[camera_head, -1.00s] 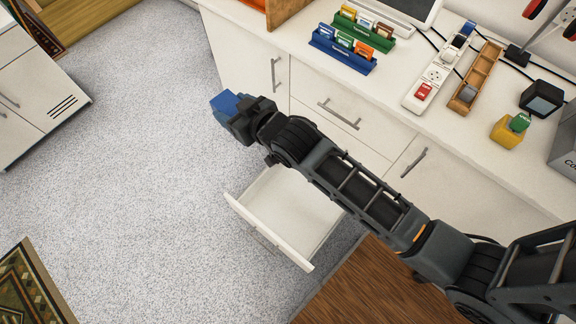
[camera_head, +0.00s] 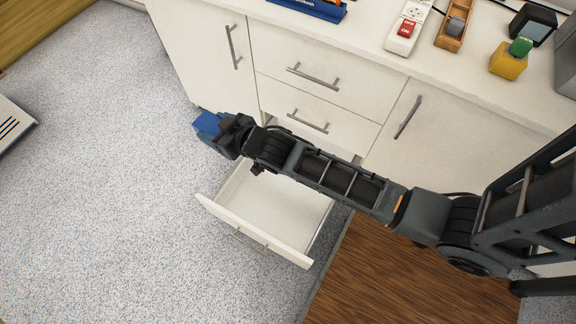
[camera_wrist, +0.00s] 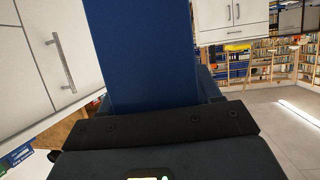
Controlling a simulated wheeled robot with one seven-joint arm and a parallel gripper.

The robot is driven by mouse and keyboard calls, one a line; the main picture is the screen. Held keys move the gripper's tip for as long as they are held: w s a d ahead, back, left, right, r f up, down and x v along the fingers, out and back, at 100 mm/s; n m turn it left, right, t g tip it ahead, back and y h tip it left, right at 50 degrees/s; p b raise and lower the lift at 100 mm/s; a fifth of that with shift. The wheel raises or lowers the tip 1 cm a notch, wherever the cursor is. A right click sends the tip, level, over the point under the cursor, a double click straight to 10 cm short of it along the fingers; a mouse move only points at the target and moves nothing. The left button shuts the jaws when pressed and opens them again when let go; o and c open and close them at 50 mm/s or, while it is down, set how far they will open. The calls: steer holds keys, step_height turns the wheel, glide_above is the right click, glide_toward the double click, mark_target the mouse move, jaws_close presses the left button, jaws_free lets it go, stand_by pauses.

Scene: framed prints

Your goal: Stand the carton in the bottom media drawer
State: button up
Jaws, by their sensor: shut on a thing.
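The blue carton (camera_head: 207,123) is in my gripper (camera_head: 226,132), at the far end of my outstretched arm. In the wrist view the carton (camera_wrist: 140,50) fills the middle as a plain blue face, and the fingertips are mostly hidden behind it. The bottom media drawer (camera_head: 268,205) is pulled out and looks empty in the part that shows. My gripper and the carton are up and to the left of the drawer in the head view, apart from its front panel. My forearm hides the drawer's back part.
Two shut drawers (camera_head: 300,92) sit above the open one, between cabinet doors with bar handles. The counter (camera_head: 380,40) holds a power strip (camera_head: 408,28), a wooden tray (camera_head: 455,24) and a yellow block (camera_head: 508,62). Speckled floor (camera_head: 100,220) is free at the left. A brown wooden surface (camera_head: 400,275) lies at lower right.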

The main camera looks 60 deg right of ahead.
steer(key=s+d+f+b, duration=0.5)
steer(key=s+f+b, duration=0.1)
steer(key=f, duration=0.6)
steer(key=s+d+f+n+y+b, duration=0.1)
steer(key=s+d+f+b, duration=0.4)
steer(key=f, duration=0.6)
steer(key=s+d+f+b, duration=0.4)
steer(key=s+f+b, duration=0.25)
steer(key=f, duration=0.55)
steer(key=w+a+f+b, duration=0.6)
steer(key=w+f+b, duration=0.1)
steer(key=w+f, duration=0.2)
steer(key=shift+a+f+b, duration=0.4)
steer(key=shift+f, duration=0.35)
steer(key=shift+f, duration=0.1)
steer(key=shift+f+b, duration=0.5)
steer(key=o, duration=1.2)
steer(key=shift+s, duration=0.1)
